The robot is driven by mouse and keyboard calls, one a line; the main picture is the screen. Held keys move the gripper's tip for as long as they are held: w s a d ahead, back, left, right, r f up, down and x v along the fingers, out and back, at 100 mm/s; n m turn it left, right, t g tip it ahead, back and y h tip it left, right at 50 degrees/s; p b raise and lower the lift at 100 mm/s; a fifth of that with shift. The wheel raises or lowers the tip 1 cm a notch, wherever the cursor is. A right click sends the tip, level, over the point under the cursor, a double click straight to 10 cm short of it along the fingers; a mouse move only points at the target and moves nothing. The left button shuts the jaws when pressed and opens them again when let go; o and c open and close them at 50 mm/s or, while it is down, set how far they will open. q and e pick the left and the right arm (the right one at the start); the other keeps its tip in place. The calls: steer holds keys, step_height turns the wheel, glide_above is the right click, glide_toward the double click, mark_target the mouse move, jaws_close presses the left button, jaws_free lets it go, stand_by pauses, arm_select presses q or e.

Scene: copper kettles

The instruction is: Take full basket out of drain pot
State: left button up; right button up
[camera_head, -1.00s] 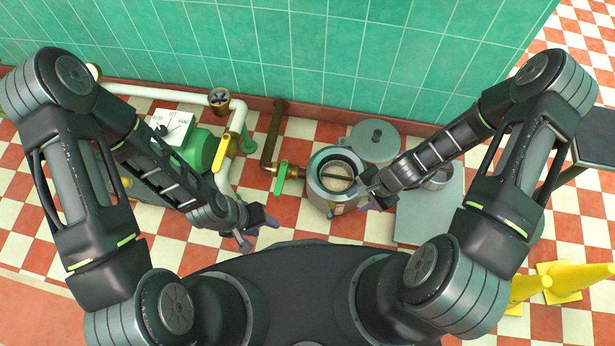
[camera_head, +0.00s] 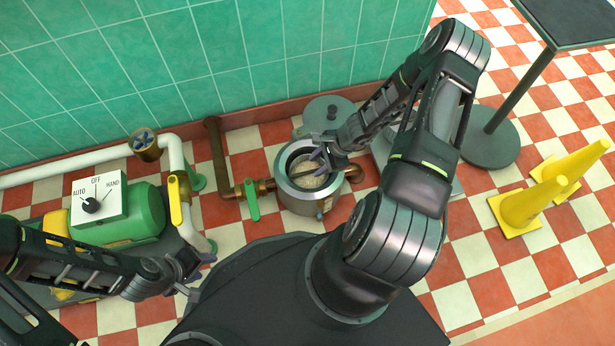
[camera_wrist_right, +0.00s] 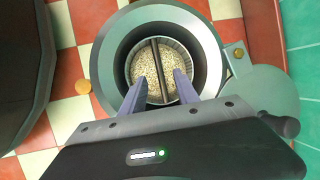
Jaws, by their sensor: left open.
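The steel drain pot (camera_head: 297,203) stands on the floor near the tiled wall; its wide rim (camera_wrist_right: 206,56) fills the middle of the right wrist view. The basket (camera_wrist_right: 180,53) sits inside the pot, full of pale grain-like pieces (camera_wrist_right: 143,70). A dark bar handle (camera_wrist_right: 155,57) runs across the basket's top. My right gripper (camera_head: 322,161) is over the pot. In the right wrist view its fingers (camera_wrist_right: 165,80) are apart, with the handle between them and gaps showing; contact is not visible. My left gripper (camera_head: 194,273) is open and empty, left of the pot.
A grey lid (camera_head: 329,108) lies behind the pot. Brass pipe with a green valve lever (camera_head: 252,200) joins its left side. A green pump (camera_head: 143,213) with a dial box and white pipe stand left. Yellow cones (camera_head: 530,203) and a table's round base (camera_head: 490,138) are right.

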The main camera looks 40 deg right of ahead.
mark_target(310, 171)
steer(key=shift+x, duration=0.95)
steer(key=b+x, duration=0.3)
steer(key=x, duration=0.2)
steer(key=shift+s+d+f, duration=0.1)
steer(key=shift+d+f, duration=0.05)
steer(key=shift+f, duration=0.05)
steer(key=shift+c, duration=0.5)
jaws_close()
stand_by(0.6)
